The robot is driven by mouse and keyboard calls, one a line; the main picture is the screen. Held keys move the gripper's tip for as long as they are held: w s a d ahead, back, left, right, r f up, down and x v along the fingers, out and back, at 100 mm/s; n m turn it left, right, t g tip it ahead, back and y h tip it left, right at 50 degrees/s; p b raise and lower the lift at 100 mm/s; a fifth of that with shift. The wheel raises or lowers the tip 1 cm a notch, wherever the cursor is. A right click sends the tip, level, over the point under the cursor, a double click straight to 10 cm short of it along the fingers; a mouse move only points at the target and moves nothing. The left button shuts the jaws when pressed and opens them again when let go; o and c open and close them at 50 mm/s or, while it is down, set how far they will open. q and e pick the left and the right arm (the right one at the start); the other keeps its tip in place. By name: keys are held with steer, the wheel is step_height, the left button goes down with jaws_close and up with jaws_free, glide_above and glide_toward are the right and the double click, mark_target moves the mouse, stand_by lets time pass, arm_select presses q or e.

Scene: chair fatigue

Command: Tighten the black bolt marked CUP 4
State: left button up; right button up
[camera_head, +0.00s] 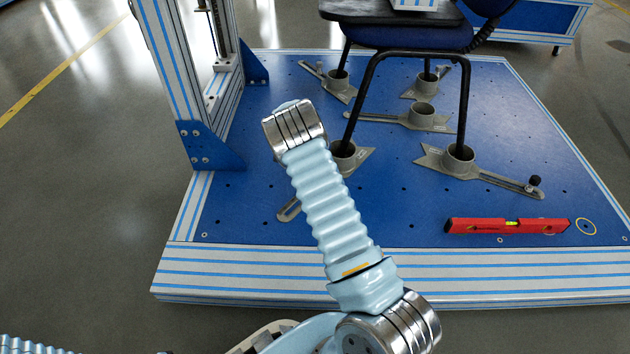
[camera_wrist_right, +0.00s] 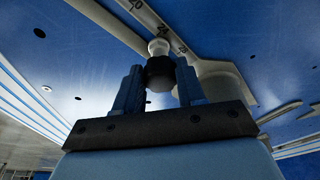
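A black bolt (camera_wrist_right: 160,72) with a pale tip sits at a grey slotted arm with scale numbers (camera_wrist_right: 150,18), beside a grey cup (camera_wrist_right: 215,82), in the right wrist view. My right gripper (camera_wrist_right: 160,84) has a finger on each side of the bolt's black head and appears closed on it. In the head view the gripper and this bolt are hidden behind my pale blue arm, near the front left cup (camera_head: 346,156). Another black bolt (camera_head: 535,181) stands on the arm of the front right cup (camera_head: 459,160). No CUP 4 marking is readable. My left gripper is out of view.
A chair (camera_head: 405,58) stands with its legs in cups on the blue plate (camera_head: 400,215). A red spirit level (camera_head: 506,226) lies at the front right. A striped frame post (camera_head: 178,75) rises at the left.

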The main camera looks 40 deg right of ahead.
steer(key=o, duration=0.4)
steer(key=n+t, duration=0.1)
steer(key=n, duration=0.3)
steer(key=shift+s+n+t, duration=0.1)
steer(key=shift+n+t, duration=0.2)
steer(key=shift+n, duration=1.7)
steer(key=n+t, duration=0.1)
steer(key=n, duration=0.1)
steer(key=shift+d+n, duration=0.1)
steer(key=shift+n, duration=0.9)
